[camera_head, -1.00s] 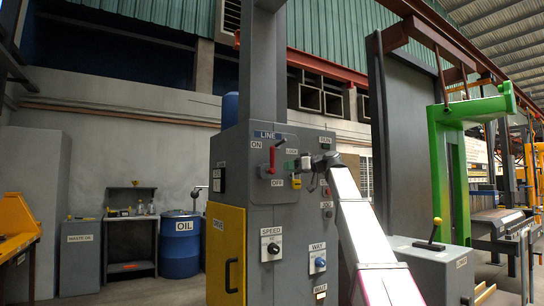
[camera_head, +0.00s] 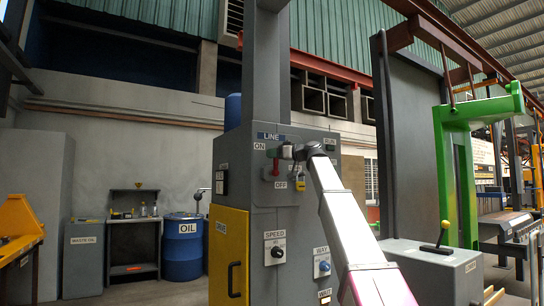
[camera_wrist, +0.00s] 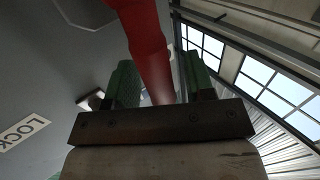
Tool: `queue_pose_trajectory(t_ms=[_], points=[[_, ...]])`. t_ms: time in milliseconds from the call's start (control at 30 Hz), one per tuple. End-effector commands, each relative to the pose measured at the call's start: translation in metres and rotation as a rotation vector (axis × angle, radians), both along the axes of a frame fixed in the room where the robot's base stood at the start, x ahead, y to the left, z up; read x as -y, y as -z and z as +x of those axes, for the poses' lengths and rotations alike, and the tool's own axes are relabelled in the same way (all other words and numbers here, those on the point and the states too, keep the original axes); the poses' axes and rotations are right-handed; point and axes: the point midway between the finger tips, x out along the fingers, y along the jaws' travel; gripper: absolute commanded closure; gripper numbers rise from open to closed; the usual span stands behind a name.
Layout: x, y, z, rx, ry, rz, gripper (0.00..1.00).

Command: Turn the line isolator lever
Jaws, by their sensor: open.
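The line isolator lever (camera_head: 276,168) is red and sits under the LINE sign (camera_head: 271,137) on the grey cabinet. The ON sign (camera_head: 259,146) is at its upper left and the OFF sign (camera_head: 281,184) below. My gripper (camera_head: 275,152) is at the lever's upper part and hides its top end. In the wrist view, the red lever (camera_wrist: 148,50) runs between the two green fingers of my gripper (camera_wrist: 158,85). The fingers are open, one on each side of it. I cannot tell whether either finger touches it.
A yellow padlock (camera_head: 300,183) hangs right of the lever. The SPEED knob (camera_head: 276,252) and WAY knob (camera_head: 322,266) are lower on the cabinet. A grey console with a yellow-knobbed lever (camera_head: 440,240) stands at the right. A LOCK label (camera_wrist: 22,132) is close by in the wrist view.

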Motion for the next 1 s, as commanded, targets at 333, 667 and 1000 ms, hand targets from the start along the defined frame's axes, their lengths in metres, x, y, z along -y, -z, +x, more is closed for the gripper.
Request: queue_pose_trajectory(t_ms=[333,667,1000], points=[[-0.0098,0.0001,0.0038,0.000,0.000,0.000,0.51],[-0.0096,0.0000,0.0036,0.000,0.000,0.000,1.00],[-0.0055,0.0000,0.0061,-0.032,0.000,0.046,1.00]])
